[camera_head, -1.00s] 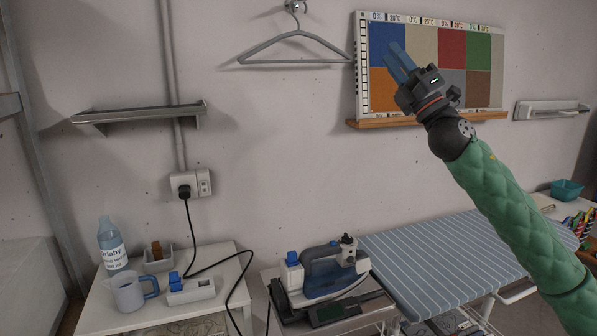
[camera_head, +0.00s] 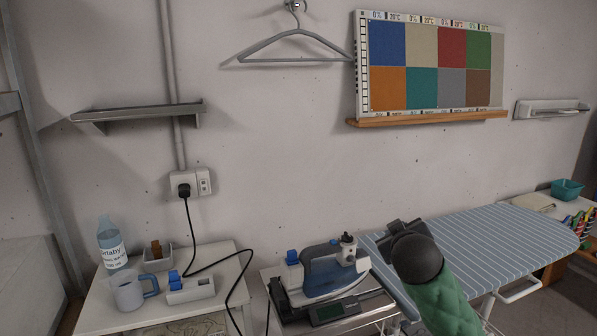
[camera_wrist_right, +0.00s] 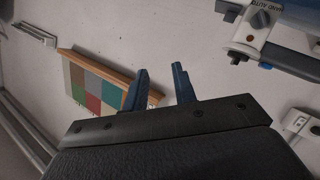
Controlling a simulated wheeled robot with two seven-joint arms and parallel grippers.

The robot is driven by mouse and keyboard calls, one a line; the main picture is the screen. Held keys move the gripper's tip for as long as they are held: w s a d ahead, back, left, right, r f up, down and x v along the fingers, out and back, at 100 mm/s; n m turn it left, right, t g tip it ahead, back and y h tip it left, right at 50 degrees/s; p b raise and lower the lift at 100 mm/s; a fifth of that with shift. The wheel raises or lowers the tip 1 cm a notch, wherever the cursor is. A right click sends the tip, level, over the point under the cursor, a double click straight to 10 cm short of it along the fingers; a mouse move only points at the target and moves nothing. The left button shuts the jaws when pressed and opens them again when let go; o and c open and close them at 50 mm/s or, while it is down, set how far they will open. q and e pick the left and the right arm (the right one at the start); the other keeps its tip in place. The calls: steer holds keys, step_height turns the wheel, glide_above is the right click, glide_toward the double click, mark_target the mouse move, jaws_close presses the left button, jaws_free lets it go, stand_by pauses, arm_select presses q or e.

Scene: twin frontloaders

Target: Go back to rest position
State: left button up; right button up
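My right gripper (camera_head: 393,229) is low in the head view, in front of the near left end of the ironing board (camera_head: 470,245). Its dark wrist hides the fingers there. In the right wrist view my right gripper (camera_wrist_right: 161,78) shows two blue fingers apart with nothing between them, so it is open. The wall lies beyond them. My left gripper is not in the head view.
The iron (camera_head: 330,272) stands on its stand just left of my right gripper. A white side table (camera_head: 225,265) holds a bottle (camera_head: 111,245), a jug (camera_head: 130,291) and small items. A black cord (camera_head: 193,235) runs from the wall socket (camera_head: 203,182). A colour board (camera_head: 435,65) hangs above.

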steer(key=s+a+f+m+g+y, duration=0.1)
steer(key=s+a+f+g, duration=0.2)
steer(key=s+f, duration=0.8)
steer(key=s+a+f+g+y, duration=0.2)
steer(key=s+a+f+g, duration=0.1)
steer(key=s+f, duration=0.8)
steer(key=s+a+f+m+g+y, duration=0.1)
steer(key=s+a+f+g, duration=0.15)
steer(key=s+f, duration=0.8)
steer(key=s+a+f+g, duration=0.1)
steer(key=s+f+g, duration=0.2)
steer(key=s+f, duration=0.7)
steer(key=shift+f+b, duration=0.4)
steer(key=shift+f, duration=0.3)
steer(key=shift+s+a+g, duration=0.1)
steer(key=shift+g, duration=0.15)
